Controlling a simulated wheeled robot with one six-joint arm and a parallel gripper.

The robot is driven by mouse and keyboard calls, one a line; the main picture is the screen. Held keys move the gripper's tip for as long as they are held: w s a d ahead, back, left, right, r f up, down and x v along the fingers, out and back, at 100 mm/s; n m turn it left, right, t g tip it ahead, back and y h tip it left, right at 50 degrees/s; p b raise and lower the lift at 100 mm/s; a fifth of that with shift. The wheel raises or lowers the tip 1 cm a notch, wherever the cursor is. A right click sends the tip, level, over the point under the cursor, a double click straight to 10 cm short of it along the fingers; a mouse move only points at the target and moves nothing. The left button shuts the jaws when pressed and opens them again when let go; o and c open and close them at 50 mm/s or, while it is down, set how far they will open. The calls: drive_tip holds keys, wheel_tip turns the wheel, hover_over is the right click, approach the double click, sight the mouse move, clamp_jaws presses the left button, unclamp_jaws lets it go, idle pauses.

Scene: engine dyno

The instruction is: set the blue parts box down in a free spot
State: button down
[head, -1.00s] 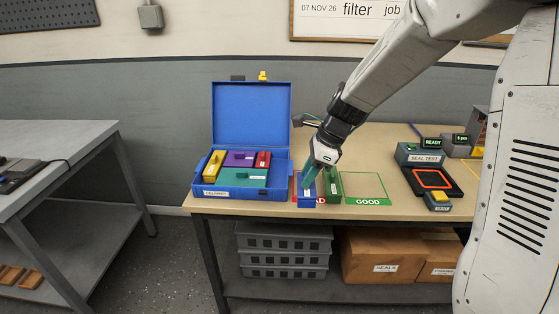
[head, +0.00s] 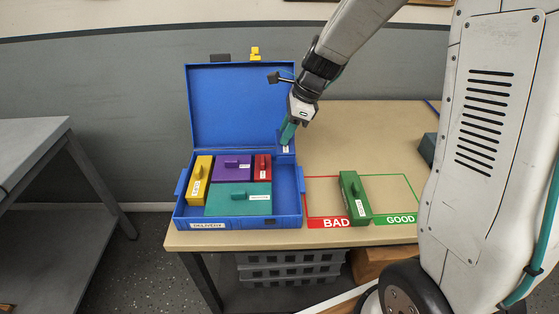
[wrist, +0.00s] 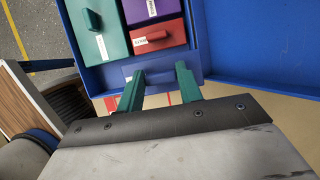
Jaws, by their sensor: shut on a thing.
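The blue parts box (head: 289,157) is held by my gripper (head: 286,138) at the back right of the open blue case (head: 245,222), and its small white label shows. In the wrist view my gripper (wrist: 160,75) is shut on the blue box (wrist: 152,68), beside the red box. Blue on blue makes its edges hard to tell; I cannot tell whether it touches the case floor. The case holds a yellow box (head: 199,180), a purple box (head: 230,172), a red box (head: 263,168) and a teal box (head: 238,199). A bare strip runs along the case's right side.
Right of the case, a green box (head: 353,195) stands on the table across the edges of the red BAD outline (head: 330,222) and the green GOOD outline (head: 400,219). The BAD outline's left part is bare. The raised case lid (head: 240,105) stands behind my gripper.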

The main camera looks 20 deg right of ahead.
wheel_tip(320, 180, down, 9)
drive_tip(key=shift+a+r, duration=0.1)
idle(0.3)
drive_tip(key=shift+f, duration=0.2)
drive_tip(key=c, duration=0.9)
unclamp_jaws()
drive_tip(key=shift+c, duration=0.2)
drive_tip(key=shift+r, duration=0.15)
